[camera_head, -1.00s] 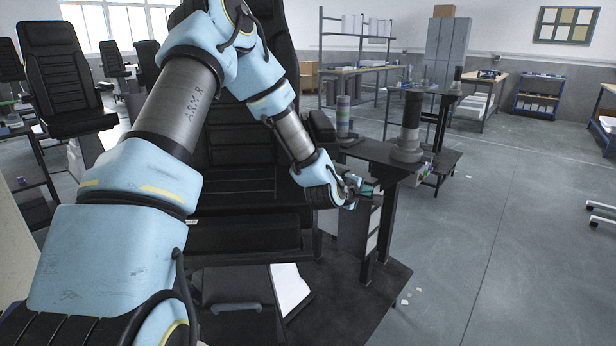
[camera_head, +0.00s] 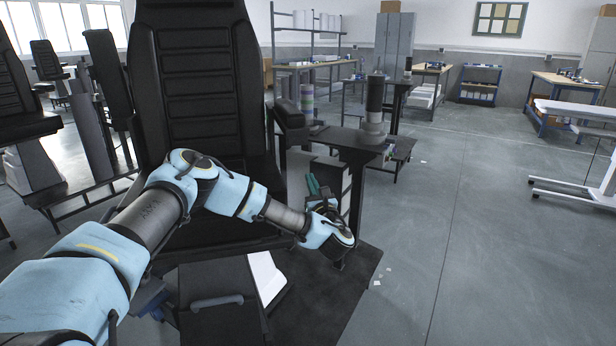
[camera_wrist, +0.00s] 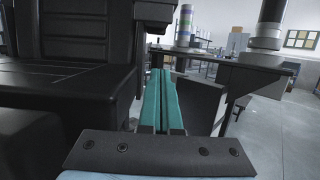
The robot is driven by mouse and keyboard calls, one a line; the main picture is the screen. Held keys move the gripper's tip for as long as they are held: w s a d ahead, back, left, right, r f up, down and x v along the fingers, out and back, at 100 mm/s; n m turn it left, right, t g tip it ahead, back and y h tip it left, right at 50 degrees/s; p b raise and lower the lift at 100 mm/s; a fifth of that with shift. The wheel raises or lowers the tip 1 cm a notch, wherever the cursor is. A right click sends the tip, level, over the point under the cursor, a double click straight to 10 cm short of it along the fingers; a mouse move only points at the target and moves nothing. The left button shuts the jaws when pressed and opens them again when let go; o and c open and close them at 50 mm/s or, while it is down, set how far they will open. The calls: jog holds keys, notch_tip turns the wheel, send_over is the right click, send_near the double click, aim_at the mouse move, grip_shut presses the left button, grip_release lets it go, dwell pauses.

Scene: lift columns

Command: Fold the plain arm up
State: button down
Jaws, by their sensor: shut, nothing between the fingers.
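A black armrest (camera_head: 289,113) sticks out from the right side of the black seat (camera_head: 195,75), roughly level. Its near end shows at the top of the wrist view (camera_wrist: 155,12). I see no marking on it, but cannot tell for sure that it is the plain arm. My gripper (camera_head: 313,184) is below and slightly right of it, apart from it, with its teal fingers pointing up. In the wrist view the fingers (camera_wrist: 162,85) lie side by side, shut and empty, beside the seat's edge. The seat's left side is partly hidden.
A black stand (camera_head: 350,138) with a grey column (camera_head: 374,105) is close right of my gripper. A dark upright panel (camera_wrist: 198,100) is just right of the fingers. Open floor (camera_head: 460,230) lies to the right; more seats (camera_head: 25,100) stand left.

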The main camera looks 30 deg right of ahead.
jog(key=w+d+r+p, duration=0.2)
jog(key=w+r+p, duration=0.2)
jog(key=w+r, duration=0.2)
jog(key=shift+w, duration=0.45)
